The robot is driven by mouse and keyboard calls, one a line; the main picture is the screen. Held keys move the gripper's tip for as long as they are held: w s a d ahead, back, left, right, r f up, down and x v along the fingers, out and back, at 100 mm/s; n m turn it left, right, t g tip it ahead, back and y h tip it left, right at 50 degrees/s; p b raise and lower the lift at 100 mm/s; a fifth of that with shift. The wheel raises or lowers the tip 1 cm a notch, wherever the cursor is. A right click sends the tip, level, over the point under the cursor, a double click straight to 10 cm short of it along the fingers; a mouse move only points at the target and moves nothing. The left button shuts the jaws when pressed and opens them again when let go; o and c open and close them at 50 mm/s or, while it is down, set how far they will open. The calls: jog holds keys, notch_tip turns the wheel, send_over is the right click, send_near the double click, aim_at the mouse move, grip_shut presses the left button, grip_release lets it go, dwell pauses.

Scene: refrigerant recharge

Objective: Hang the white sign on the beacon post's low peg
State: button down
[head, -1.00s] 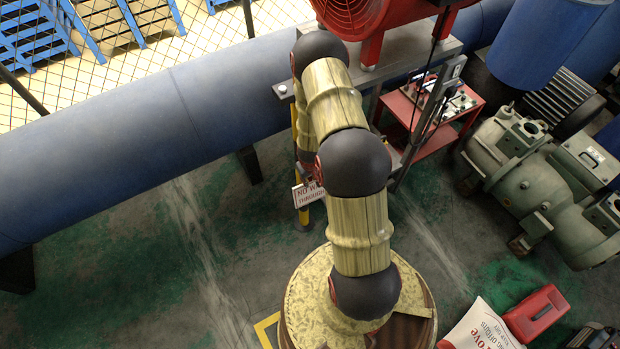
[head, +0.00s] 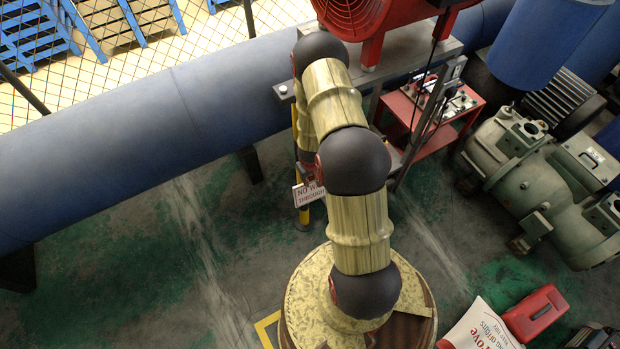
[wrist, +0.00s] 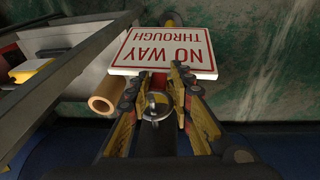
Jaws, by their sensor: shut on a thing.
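The white sign (wrist: 165,50) has a red border and reads NO WAY THROUGH, upside down in the wrist view. My gripper (wrist: 160,84) is shut on its near edge, with one dark fingertip on either side. In the head view the sign (head: 309,195) shows left of my arm, its right part hidden behind the arm. The yellow beacon post (head: 302,214) stands behind and below the sign; a bit of yellow post (wrist: 173,19) also shows beyond it in the wrist view. I cannot make out the low peg, or whether the sign touches it.
A brown tube end (wrist: 101,104) lies just left of the fingers. A grey metal frame (head: 428,125) and red cart (head: 438,148) stand right of the post. A large blue pipe (head: 130,145) runs behind. The floor at left is clear.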

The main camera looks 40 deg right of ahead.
jog(key=c, duration=1.5)
grip_release()
jog(key=shift+r, duration=0.1)
jog(key=v, duration=1.1)
jog(key=shift+a+r, duration=0.1)
jog(key=shift+r, duration=0.25)
